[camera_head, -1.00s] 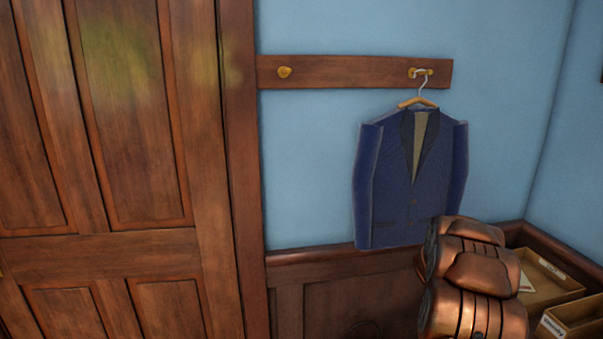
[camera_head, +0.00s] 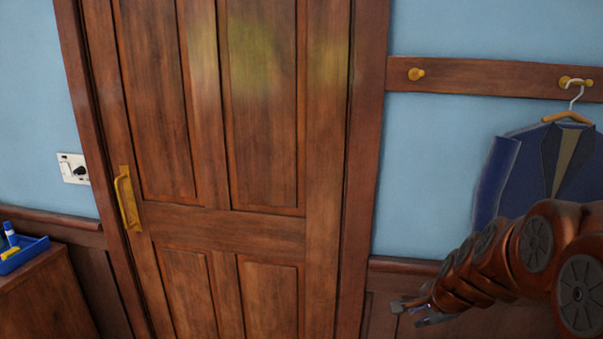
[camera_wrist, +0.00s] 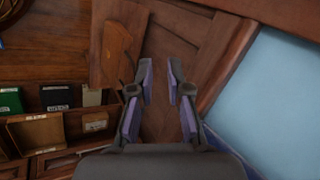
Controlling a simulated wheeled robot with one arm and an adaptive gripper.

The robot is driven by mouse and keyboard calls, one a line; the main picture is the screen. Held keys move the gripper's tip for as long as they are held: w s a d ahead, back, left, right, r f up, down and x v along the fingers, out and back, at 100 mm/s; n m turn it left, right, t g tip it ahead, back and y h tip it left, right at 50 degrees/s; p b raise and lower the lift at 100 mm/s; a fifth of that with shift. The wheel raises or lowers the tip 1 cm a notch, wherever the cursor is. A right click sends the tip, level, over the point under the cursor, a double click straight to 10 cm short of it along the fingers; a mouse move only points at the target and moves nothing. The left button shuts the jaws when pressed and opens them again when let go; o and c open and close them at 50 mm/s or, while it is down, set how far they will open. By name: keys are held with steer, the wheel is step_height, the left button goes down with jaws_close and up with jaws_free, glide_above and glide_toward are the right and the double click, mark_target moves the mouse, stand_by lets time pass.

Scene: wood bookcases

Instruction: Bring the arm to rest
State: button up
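My arm reaches in from the right edge of the head view, in front of the wall by the door. My gripper (camera_head: 422,312) is at its end, low and to the right of the door. In the wrist view my gripper (camera_wrist: 160,82) shows two fingers with purple-blue pads, spread apart with a gap between them. Nothing is held between the fingers. Brown wood shows through the gap.
A wooden door (camera_head: 220,130) with a brass handle (camera_head: 127,200) fills the middle. A blue jacket (camera_head: 545,165) hangs from a peg rail (camera_head: 480,77) behind my arm. A blue tray (camera_head: 24,254) sits on a wooden cabinet (camera_head: 45,295) at left. The wrist view shows shelves with boxes (camera_wrist: 37,132).

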steer(key=s+a+n+g, duration=0.2)
steer(key=s+n, duration=0.3)
steer(key=s, duration=0.5)
steer(key=s+a+n+g, duration=0.3)
steer(key=s+n, duration=0.2)
steer(key=s, duration=0.6)
steer(key=s+a+n+g, duration=0.2)
steer(key=s+n, duration=0.4)
steer(key=s, duration=0.5)
steer(key=shift+a+r+g+h, duration=0.3)
steer(key=shift+a+r+h, duration=0.15)
steer(key=shift+a, duration=0.3)
